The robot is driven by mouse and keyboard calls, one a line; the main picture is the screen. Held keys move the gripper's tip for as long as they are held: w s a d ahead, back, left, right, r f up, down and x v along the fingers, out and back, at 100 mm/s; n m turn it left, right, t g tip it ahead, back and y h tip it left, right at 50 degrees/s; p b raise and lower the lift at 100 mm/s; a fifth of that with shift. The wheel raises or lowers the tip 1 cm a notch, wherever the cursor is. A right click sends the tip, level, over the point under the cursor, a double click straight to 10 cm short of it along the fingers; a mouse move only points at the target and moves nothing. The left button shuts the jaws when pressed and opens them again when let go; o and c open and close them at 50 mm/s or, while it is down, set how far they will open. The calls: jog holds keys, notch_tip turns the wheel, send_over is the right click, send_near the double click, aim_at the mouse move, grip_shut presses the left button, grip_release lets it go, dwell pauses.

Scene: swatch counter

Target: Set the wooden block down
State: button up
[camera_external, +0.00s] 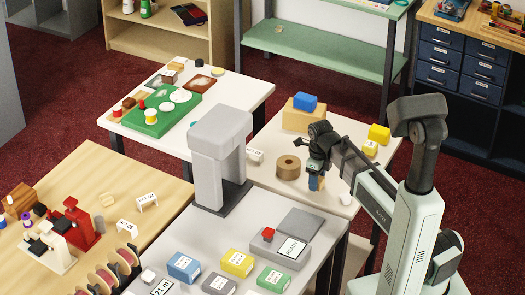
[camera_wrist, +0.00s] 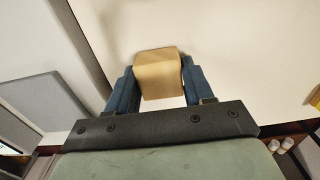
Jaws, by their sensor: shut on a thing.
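The wooden block (camera_wrist: 158,73) is a plain tan block between the two blue fingers of my gripper (camera_wrist: 156,88) in the wrist view. The fingers press on its left and right sides. In the external view my gripper (camera_external: 316,182) points down over the right white table (camera_external: 325,215), and only a little of the block shows between the fingers. White tabletop shows around the block in the wrist view. I cannot tell whether its underside touches the table.
A round brown roll (camera_external: 288,167) stands just left of my gripper. A tan box (camera_external: 300,120) with a blue block (camera_external: 304,102) on top is behind. A yellow block (camera_external: 379,133) is at the back right. A grey tower (camera_external: 218,150) stands left.

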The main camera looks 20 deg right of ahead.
jog(key=shift+f, duration=0.1)
jog(key=o, duration=1)
jog(key=shift+f, duration=0.1)
jog(key=shift+r, duration=6.2)
jog(key=shift+w, duration=0.1)
